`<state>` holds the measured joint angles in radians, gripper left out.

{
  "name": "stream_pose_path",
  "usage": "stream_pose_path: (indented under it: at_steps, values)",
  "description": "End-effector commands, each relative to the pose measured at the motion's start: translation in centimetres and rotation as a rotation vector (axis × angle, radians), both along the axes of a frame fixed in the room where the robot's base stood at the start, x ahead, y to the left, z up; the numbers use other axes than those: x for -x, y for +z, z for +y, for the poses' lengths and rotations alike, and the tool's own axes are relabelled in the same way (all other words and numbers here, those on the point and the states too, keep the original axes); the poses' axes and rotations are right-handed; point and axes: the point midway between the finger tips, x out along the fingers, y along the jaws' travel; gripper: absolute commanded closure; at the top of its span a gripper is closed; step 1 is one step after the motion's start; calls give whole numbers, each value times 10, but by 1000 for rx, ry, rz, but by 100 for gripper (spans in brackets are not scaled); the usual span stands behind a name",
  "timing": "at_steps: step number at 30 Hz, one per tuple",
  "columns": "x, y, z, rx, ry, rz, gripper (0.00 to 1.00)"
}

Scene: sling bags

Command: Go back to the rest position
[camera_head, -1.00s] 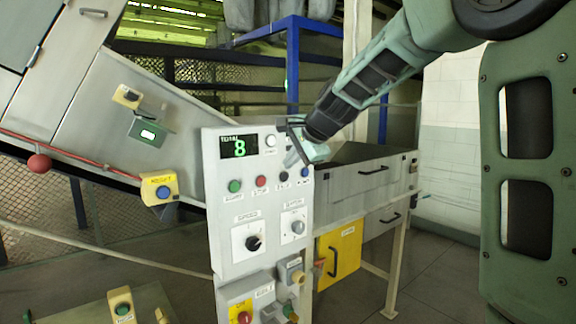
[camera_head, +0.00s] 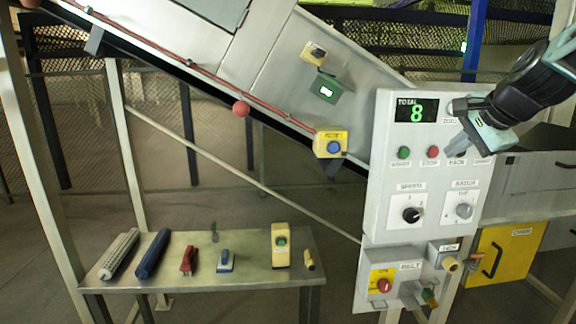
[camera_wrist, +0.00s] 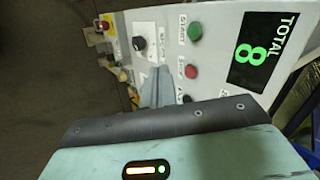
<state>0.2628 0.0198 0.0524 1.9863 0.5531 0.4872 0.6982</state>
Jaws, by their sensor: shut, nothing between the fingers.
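My gripper (camera_head: 458,142) is in front of the upper right of the grey control panel (camera_head: 386,205), with its fingers together and nothing between them. In the wrist view the shut fingers (camera_wrist: 156,86) point at the panel, beside its buttons and dial. Whether they touch the panel I cannot tell. The panel's display (camera_head: 416,110) reads TOTAL 8. A green button (camera_head: 404,152) and a red button (camera_head: 433,152) show below it. My gripper hides part of the panel's upper right.
A low metal table (camera_head: 200,282) with several small tools stands at the left. A sloping conveyor (camera_head: 270,75) with a red cord runs above it. A cabinet (camera_head: 535,175) with a yellow door (camera_head: 508,256) stands right of the panel. The floor between table and panel looks clear.

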Motion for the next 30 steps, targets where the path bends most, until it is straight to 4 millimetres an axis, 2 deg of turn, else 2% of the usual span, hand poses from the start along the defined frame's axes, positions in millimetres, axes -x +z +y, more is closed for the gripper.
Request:
stream_pose_path:
  at_steps: [1,5,6,8,9,13,15,18,21,25,30]
  values:
    - [10,-16,33,36,106,32,100]
    - [50,-58,110,158,414,114,100]
    - [66,-70,131,198,514,135,100]
    - [93,-89,161,261,670,167,100]
    - [112,-102,179,303,777,187,100]
    - [185,-141,224,453,1145,240,100]
    - [225,-160,237,534,1341,262,100]
    - [273,-181,244,638,1583,283,100]
    - [307,-195,242,713,1761,296,100]
    - [327,-203,239,764,1877,301,100]
    - [329,-204,238,772,1894,303,100]
